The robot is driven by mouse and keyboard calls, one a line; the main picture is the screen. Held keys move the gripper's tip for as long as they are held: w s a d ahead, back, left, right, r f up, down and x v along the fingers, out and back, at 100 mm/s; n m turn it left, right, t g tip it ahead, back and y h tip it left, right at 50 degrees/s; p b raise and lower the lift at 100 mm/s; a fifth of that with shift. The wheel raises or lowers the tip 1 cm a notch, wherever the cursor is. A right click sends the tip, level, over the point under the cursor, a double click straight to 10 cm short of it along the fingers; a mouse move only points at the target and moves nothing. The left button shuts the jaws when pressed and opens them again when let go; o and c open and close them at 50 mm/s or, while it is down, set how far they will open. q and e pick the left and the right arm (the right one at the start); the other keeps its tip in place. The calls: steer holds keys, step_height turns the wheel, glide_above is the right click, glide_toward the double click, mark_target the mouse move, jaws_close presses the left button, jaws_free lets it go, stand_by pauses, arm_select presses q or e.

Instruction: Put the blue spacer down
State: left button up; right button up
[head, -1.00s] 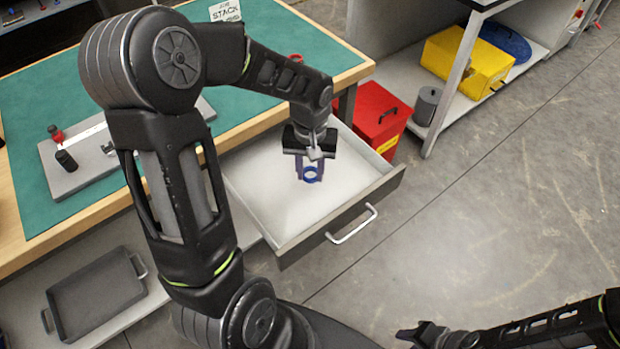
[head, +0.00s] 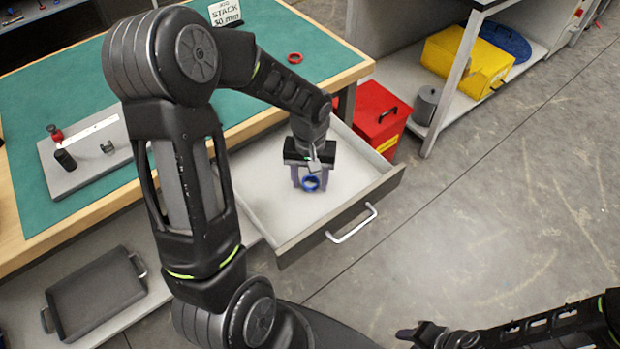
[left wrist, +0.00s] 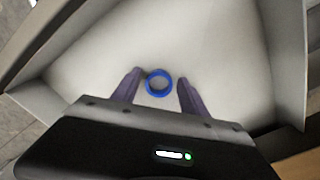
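The blue spacer (head: 311,184) is a small ring inside the open drawer (head: 290,243). It appears to lie flat on the pale drawer floor. My left gripper (head: 309,181) points down over it, with one finger on each side. In the left wrist view the spacer (left wrist: 158,83) sits between the tips of my left gripper (left wrist: 159,80), with a gap to each finger, so the gripper is open. My right gripper (head: 408,334) is at the bottom of the head view, away from the drawer; its opening is not clear.
The drawer walls surround my left gripper. The green-topped bench (head: 265,62) holds a red ring (head: 295,58), a sign (head: 226,13) and a grey plate (head: 85,165). A red box (head: 378,112) stands behind the drawer. The floor at right is clear.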

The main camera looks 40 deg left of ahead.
arm_select(q)
steer(key=shift+r, duration=0.1)
steer(key=shift+r, duration=0.2)
steer(key=shift+w+r, duration=0.1)
steer(key=shift+r, duration=0.2)
step_height(320, 180, up, 11)
steer(key=shift+p, duration=0.3)
steer(key=shift+r, duration=0.1)
stand_by(1.3)
